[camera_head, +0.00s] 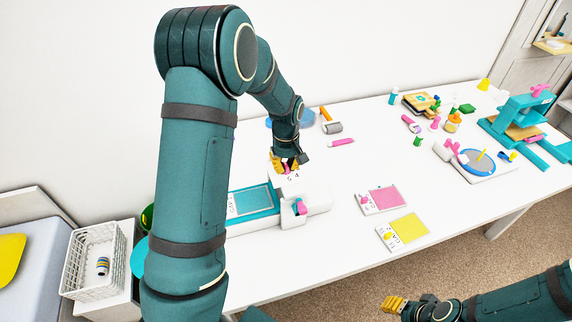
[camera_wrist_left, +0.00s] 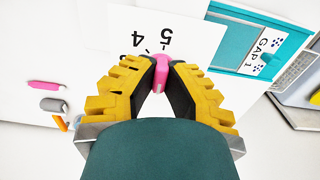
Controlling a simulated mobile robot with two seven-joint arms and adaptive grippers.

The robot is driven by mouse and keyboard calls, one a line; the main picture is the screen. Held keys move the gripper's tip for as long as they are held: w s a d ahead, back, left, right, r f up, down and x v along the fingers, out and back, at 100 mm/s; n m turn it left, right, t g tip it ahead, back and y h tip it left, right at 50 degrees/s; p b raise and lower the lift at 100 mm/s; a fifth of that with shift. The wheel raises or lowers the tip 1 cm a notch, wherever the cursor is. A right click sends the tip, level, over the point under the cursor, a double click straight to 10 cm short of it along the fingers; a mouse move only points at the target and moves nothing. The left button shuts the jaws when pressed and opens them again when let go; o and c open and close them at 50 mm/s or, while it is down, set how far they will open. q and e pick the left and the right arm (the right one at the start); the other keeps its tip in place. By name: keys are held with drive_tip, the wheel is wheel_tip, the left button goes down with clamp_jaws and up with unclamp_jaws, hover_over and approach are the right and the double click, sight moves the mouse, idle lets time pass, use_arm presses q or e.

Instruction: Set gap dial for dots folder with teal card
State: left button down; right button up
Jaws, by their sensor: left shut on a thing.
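My left gripper (camera_head: 287,164) is shut on a small pink dial knob, which also shows between its yellow fingers in the left wrist view (camera_wrist_left: 162,84). The knob stands at a white dial plate (camera_wrist_left: 188,35) with the numbers 4 and 5 readable; other marks are hidden by the fingers. Beside it lies the teal card (camera_head: 252,199), whose label (camera_wrist_left: 268,48) shows dots and "GAP 1" in the left wrist view. My right gripper (camera_head: 394,304) hangs low at the front, off the table; its finger opening is unclear.
A pink card (camera_head: 386,198) and a yellow card (camera_head: 409,228) lie further right. A teal press (camera_head: 520,118) and small tools fill the far right.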

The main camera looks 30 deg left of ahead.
sight(286, 165)
use_arm(q)
drive_tip(key=c, duration=1)
unclamp_jaws()
wheel_tip(286, 165, up, 12)
drive_tip(key=shift+s+f, duration=0.1)
